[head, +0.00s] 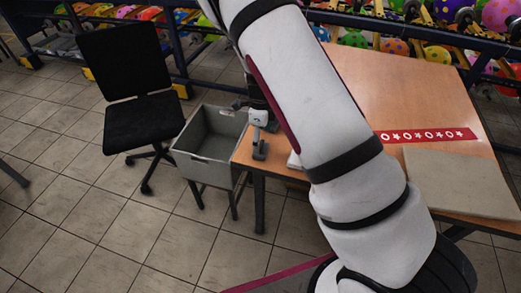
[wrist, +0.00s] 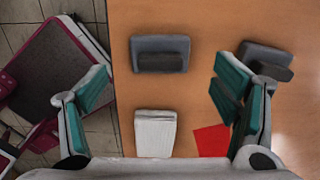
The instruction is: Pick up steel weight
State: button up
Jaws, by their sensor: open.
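A dark grey block with a raised part, which looks like a steel weight (wrist: 160,54), rests on the wooden table near its edge. It lies ahead of and between my open fingers in the wrist view, apart from both. A second, similar dark grey block (wrist: 268,55) lies to the right, partly hidden behind the right finger. My gripper (wrist: 160,88) is open and empty above the table, with teal pads on its fingers. In the head view a grey weight (head: 260,150) shows at the near left table corner, below my gripper, whose fingertips are hard to make out.
A white stack (wrist: 155,132) and a red piece (wrist: 211,139) lie near the gripper on the table (head: 390,90). A grey bin (head: 203,170) stands beside the table's left end, near a black chair (head: 140,115). A red patterned strip (head: 428,135) and a flat grey board (head: 465,182) lie right.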

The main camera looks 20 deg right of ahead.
aim_at(261, 144)
jog(key=shift+f, duration=2.4)
jog(key=c, duration=1.6)
jog(key=shift+c, duration=0.4)
jog(key=shift+r, duration=0.15)
